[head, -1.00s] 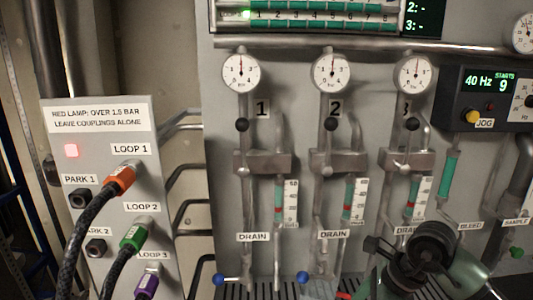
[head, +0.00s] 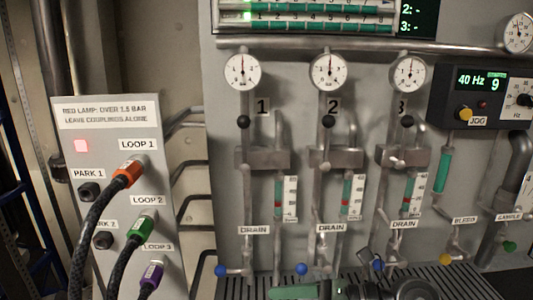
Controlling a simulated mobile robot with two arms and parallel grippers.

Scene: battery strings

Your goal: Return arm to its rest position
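My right arm shows only as a dark, rounded part low in the picture, at the bottom edge right of centre. My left gripper is out of view.
A panel (head: 108,103) at left has a lit red lamp (head: 81,146) and orange (head: 128,174), green (head: 139,228) and purple (head: 151,273) hose couplings. The gauge columns, drain valves (head: 302,269) and pump controller (head: 481,93) stand behind. A slotted grate (head: 460,280) lies below.

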